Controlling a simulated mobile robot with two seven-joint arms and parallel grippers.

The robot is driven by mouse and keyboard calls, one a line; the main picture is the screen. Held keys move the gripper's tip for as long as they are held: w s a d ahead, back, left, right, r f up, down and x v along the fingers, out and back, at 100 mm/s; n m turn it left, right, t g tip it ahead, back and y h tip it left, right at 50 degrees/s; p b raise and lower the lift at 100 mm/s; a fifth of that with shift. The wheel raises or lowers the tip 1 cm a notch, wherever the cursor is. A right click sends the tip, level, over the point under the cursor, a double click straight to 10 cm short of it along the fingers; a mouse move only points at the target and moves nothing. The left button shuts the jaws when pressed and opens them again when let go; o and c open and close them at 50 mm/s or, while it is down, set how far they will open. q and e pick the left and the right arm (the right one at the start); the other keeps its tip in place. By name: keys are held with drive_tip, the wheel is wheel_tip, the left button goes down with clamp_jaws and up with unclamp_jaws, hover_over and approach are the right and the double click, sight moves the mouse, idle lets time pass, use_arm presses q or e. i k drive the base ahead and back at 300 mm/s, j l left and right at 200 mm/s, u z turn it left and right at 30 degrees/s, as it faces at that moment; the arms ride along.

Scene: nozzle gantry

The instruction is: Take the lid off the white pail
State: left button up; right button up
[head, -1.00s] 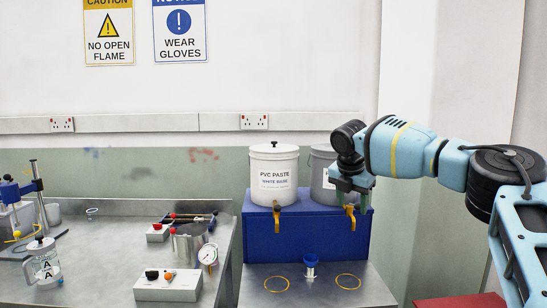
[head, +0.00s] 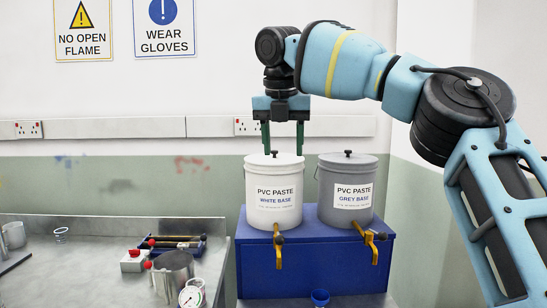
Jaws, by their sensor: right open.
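The white pail (head: 259,210), labelled "PVC PASTE WHITE BASE", stands upright on a blue stand. Its white lid (head: 287,160) is on it, with a small dark knob (head: 275,154) on top. My right gripper (head: 283,151) points straight down over the lid, open and empty. In the picture the knob shows between its two green fingertips, nearer the left one; I cannot tell whether the fingers are level with it. My left gripper is not in view.
A grey pail (head: 333,214) with its lid on stands close to the right on the blue stand (head: 335,265). Yellow taps (head: 278,252) stick out in front.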

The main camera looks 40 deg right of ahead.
sight(275, 158)
drive_tip(key=i+l, duration=0.5)
drive_tip(key=l, duration=0.15)
drive_tip(key=i+l, duration=0.5)
drive_tip(key=l, duration=0.15)
